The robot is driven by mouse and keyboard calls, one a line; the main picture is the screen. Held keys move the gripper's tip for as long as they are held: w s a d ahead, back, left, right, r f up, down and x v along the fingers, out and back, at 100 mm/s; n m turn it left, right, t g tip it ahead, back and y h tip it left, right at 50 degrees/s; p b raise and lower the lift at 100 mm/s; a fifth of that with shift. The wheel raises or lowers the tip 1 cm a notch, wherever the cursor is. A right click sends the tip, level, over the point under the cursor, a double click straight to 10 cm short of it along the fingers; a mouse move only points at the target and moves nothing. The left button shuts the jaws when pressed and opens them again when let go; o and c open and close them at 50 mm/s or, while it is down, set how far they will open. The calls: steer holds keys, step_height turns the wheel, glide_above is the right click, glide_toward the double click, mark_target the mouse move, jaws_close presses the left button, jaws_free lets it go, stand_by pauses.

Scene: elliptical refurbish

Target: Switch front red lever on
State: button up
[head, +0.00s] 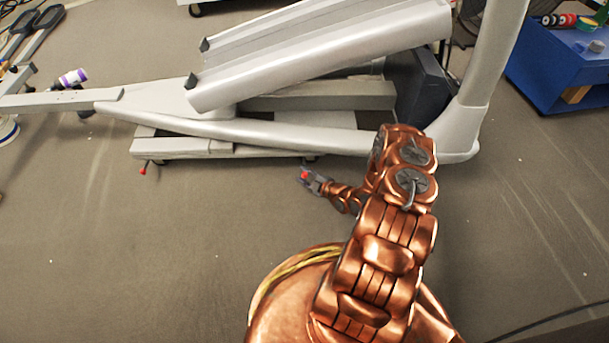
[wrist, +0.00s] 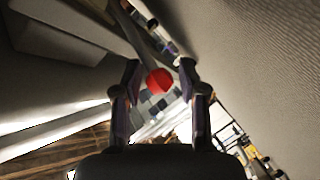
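One red-tipped lever (head: 143,168) sticks out low at the left end of the elliptical's base (head: 185,147), far left of my gripper. A second red knob (head: 304,175) shows at my gripper (head: 314,182), below the base's right part. In the wrist view the round red knob (wrist: 159,81) lies between the two fingertips of my gripper (wrist: 159,72), with a gap on each side. The fingers are apart and not closed on it. The knob's stem is hidden, and I cannot tell its depth relative to the fingertips.
The elliptical's grey rails (head: 320,55) and long frame tube (head: 250,132) run above the gripper. An upright post (head: 487,80) stands to the right. A blue cart (head: 560,75) is at far right. The floor (head: 130,260) is clear at lower left.

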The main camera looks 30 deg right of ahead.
jaws_close()
steer(key=shift+f, duration=0.1)
stand_by(0.3)
